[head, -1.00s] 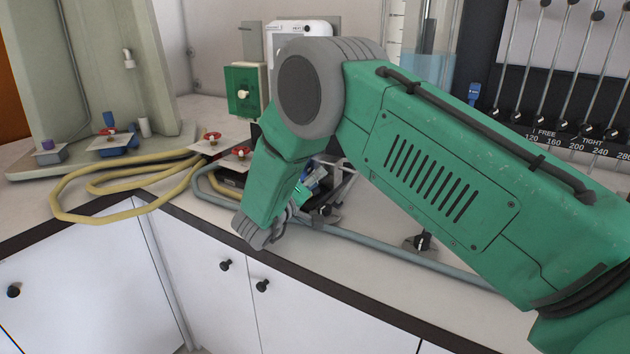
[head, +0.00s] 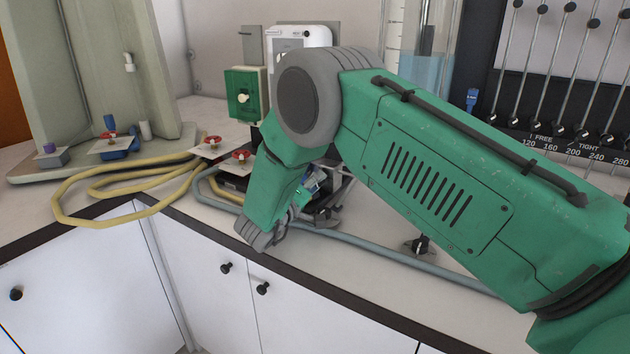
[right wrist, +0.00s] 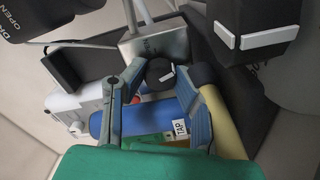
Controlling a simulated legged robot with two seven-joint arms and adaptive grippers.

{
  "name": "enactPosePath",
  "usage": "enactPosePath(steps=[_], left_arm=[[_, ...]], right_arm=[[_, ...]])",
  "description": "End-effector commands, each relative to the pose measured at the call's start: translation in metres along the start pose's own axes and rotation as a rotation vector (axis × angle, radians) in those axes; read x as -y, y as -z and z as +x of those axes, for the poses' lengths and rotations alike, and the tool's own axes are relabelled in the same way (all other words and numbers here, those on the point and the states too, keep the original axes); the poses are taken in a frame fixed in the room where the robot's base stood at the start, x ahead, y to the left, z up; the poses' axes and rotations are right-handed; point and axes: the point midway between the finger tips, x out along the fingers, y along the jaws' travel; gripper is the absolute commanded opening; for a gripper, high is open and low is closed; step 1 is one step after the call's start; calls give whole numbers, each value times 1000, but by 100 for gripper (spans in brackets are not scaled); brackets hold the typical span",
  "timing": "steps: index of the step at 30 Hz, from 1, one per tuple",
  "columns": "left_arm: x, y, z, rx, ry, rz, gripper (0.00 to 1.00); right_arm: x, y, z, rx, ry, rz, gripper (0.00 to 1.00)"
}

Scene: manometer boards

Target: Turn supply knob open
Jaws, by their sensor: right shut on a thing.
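A small black knob (right wrist: 159,72) with a white pointer mark shows in the right wrist view, in front of a grey metal block (right wrist: 156,44). My right gripper (right wrist: 156,78) has its two fingers on either side of this knob and is shut on it. I cannot read a label that says whether it is the supply knob. In the head view my right gripper (head: 308,190) is low over the counter, partly hidden by my green forearm and wrist, and the knob is hidden there. My left gripper is not in view.
A larger black knob (right wrist: 258,25) with white bars is close by at the upper right. A white TAP label (right wrist: 181,129) lies below the fingers. A yellow hose (head: 75,217) and a grey hose (head: 385,252) run along the counter. Red-handled valves (head: 241,156) stand left of my wrist.

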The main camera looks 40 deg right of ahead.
Motion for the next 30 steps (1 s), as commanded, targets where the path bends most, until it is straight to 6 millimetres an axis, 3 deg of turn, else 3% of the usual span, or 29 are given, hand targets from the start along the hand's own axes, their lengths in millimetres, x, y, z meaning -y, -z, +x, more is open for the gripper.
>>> enactPosePath(steps=[12,30], left_arm=[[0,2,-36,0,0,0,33],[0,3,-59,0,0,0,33]], right_arm=[[2,-1,-2,-1,11,-367,0],[4,-2,-3,-5,12,-932,0]])
